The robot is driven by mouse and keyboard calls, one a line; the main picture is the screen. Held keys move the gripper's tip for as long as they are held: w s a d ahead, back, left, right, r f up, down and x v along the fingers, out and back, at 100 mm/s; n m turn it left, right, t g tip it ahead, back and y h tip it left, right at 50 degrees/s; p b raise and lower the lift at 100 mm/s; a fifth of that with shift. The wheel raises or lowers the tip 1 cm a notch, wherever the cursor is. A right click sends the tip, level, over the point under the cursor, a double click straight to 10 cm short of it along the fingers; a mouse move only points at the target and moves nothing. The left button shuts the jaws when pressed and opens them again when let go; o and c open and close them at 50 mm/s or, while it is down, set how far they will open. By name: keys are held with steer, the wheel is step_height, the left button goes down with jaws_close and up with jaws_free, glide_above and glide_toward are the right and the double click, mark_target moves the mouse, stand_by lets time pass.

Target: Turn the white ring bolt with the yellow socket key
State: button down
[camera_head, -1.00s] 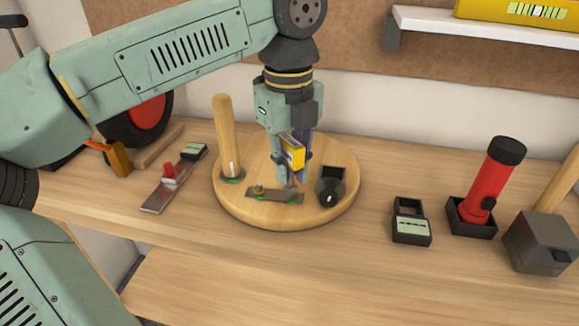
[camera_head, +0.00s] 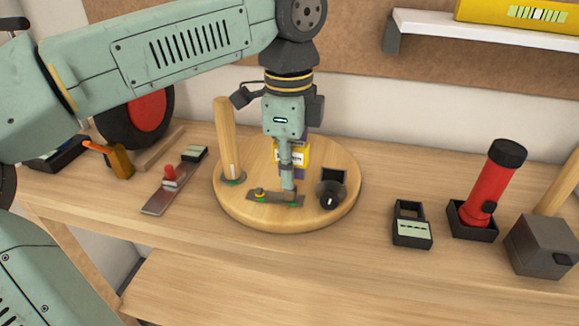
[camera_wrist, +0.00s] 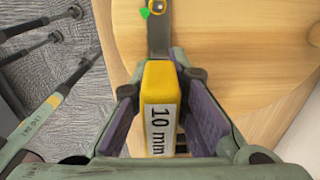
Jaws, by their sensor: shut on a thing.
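My gripper (camera_wrist: 160,118) is shut on the yellow socket key (camera_wrist: 158,80), whose "10 mm" label shows between the finger pads in the wrist view. In the head view the yellow key body (camera_head: 304,155) shows partly behind my fingers, upright above the round wooden board. The key's lower end is over the right end of a dark metal strip (camera_head: 274,197); I cannot tell whether it is seated. The white ring bolt is hidden.
On the round board (camera_head: 255,218) stand a wooden post (camera_head: 227,140) and a black knob block (camera_head: 331,190). Right of it are a black device (camera_head: 411,225), a red flashlight (camera_head: 488,180) and a dark box (camera_head: 541,243). A metal strip with a red knob (camera_head: 169,182) lies left.

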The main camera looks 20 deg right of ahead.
steer(key=shift+m, duration=0.6)
steer(key=shift+r+p, duration=1.95)
steer(key=shift+r, duration=0.35)
